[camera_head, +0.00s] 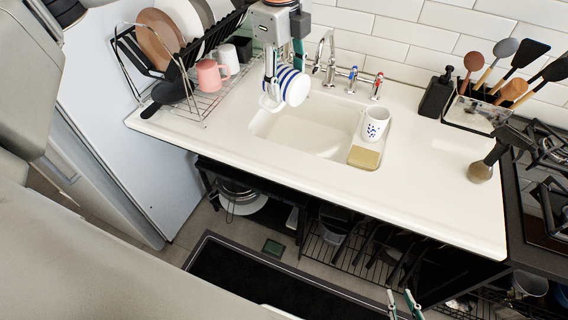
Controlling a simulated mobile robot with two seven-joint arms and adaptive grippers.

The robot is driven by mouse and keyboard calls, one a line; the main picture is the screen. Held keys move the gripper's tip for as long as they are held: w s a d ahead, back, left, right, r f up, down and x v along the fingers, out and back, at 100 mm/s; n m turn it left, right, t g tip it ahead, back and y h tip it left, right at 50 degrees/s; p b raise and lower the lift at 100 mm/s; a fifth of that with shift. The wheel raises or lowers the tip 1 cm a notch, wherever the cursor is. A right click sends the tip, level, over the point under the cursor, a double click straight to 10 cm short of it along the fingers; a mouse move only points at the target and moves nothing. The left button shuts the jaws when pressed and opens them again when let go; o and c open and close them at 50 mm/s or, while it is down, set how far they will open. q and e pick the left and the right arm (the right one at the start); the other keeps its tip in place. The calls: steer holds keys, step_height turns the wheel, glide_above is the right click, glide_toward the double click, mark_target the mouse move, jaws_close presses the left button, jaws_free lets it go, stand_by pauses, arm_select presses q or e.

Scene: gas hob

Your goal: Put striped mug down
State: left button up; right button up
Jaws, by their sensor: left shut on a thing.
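The striped mug (290,85), white with blue stripes, hangs tilted above the left back part of the sink. My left gripper (282,62) comes down from the top of the view and is shut on the mug. The mug's handle points to the lower left. The contact of the fingers with the mug is partly hidden. My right gripper (402,302) shows only as two green-tipped fingers at the bottom edge, apart and with nothing between them, in front of the counter.
A patterned cup (375,124) and a sponge (363,157) sit at the sink's right edge. A dish rack (196,106) with a pink mug (211,76) stands left. A tap (328,62) stands behind.

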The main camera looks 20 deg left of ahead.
arm_select(q)
steer(key=n, duration=0.1)
steer(key=r+n, duration=0.1)
steer(key=n, duration=0.1)
steer(key=shift+a, duration=0.15)
steer(key=shift+f, duration=0.2)
step_height(320, 180, down, 20)
steer(key=shift+r, duration=0.15)
steer(key=o, duration=1.5)
steer(key=r, duration=0.4)
steer(key=s+r, duration=0.1)
steer(key=r, duration=0.7)
steer(key=shift+s, duration=0.2)
